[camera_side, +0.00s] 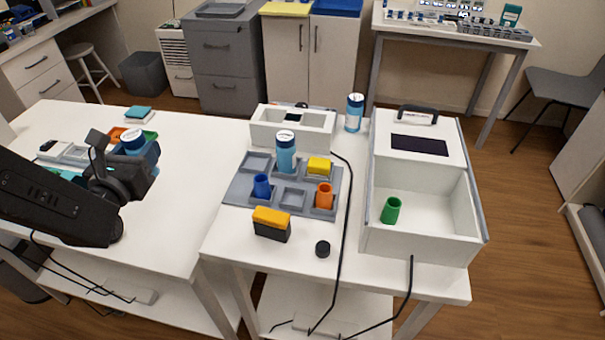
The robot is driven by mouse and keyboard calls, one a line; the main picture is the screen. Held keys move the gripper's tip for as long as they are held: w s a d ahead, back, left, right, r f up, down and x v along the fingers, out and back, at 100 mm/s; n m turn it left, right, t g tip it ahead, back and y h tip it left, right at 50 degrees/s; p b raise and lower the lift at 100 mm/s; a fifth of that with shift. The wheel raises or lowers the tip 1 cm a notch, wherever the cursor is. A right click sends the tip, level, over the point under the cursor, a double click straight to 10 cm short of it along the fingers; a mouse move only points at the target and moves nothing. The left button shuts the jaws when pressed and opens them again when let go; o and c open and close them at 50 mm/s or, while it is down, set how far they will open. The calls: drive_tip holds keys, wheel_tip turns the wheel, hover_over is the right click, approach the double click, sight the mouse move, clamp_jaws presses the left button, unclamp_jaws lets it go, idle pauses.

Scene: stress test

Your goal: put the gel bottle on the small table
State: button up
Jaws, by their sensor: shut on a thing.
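My gripper (140,174) is dark and is at the left, over the white left table (160,238). It is shut on a blue bottle with a white top (133,139), which I take to be the gel bottle; the arm hides its lower part. A similar blue bottle (286,155) stands upright in the grey tray (232,192). Another blue bottle (355,112) stands near the back of the white middle table (225,238). That table looks like the small one, but I cannot tell for sure.
The tray also holds a dark blue cup (262,186), an orange cup (324,196) and a yellow block (319,167). A white box (427,229) with a green cup (391,210) stands at the right. A yellow-black block (271,223), a black cap (322,249) and a black cable (345,215) lie in front.

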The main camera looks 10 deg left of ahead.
drive_tip(key=s+d+m+g+h, duration=0.1)
drive_tip(key=s+d+m+h, duration=0.25)
drive_tip(key=d, duration=0.65)
drive_tip(key=s+d+m+h, duration=0.2)
drive_tip(key=d+h, duration=0.3)
drive_tip(key=d, duration=0.5)
drive_tip(key=shift+n+y, duration=0.25)
drive_tip(key=shift+y, duration=0.1)
drive_tip(key=shift+a+f, duration=0.15)
drive_tip(key=shift+f, duration=2)
drive_tip(key=shift+a+f, duration=0.1)
drive_tip(key=shift+f, duration=2)
drive_tip(key=shift+f, duration=0.1)
drive_tip(key=o, duration=1.1)
drive_tip(key=shift+c, duration=0.2)
